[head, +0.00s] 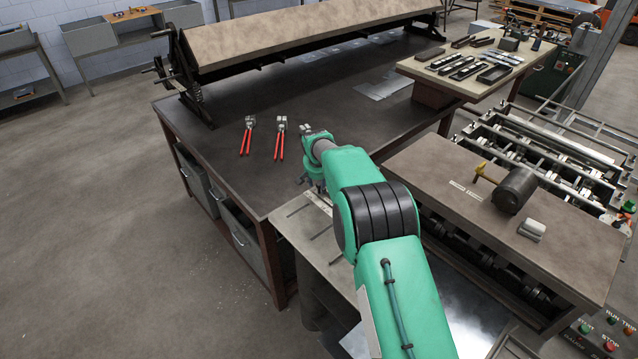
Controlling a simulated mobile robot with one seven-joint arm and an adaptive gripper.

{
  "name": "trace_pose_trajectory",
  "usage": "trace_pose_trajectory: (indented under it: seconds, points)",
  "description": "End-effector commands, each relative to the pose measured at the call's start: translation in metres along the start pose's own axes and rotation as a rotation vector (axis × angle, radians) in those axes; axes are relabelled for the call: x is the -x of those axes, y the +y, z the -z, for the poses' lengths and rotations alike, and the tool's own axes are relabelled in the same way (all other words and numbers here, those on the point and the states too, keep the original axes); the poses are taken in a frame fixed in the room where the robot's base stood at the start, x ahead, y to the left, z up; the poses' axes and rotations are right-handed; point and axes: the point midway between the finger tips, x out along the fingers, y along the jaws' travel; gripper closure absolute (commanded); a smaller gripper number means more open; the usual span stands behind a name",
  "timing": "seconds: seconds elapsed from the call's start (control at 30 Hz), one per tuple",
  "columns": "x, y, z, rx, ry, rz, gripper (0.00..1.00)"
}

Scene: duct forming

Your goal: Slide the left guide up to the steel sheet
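My green arm reaches over a grey slotted table (296,232) in the head view. My gripper (308,183) hangs down at the table's far edge, small and partly hidden behind my wrist. I cannot tell whether its fingers are open or touch anything. A pale strip with dark marks (318,201) lies just below the gripper; it may be the left guide or a scale beside it, and I cannot tell which. A shiny steel sheet (455,318) shows at the near right of my arm. My arm covers much of the space between strip and sheet.
Two red-handled tools (280,142) (247,140) lie on the dark workbench (215,125) beyond my gripper. Open floor lies at left.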

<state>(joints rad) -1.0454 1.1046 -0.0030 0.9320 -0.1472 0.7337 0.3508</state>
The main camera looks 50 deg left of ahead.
Motion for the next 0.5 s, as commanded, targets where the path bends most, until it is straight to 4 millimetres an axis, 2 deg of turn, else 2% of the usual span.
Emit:
trace_pose_trajectory:
  seconds: [0.33, 0.5]
  points:
    - [-0.0007, 0.0000, 0.0007, 0.000, 0.001, 0.000, 0.61]
    - [-0.0005, -0.0001, 0.0008, 0.000, 0.001, 0.000, 0.94]
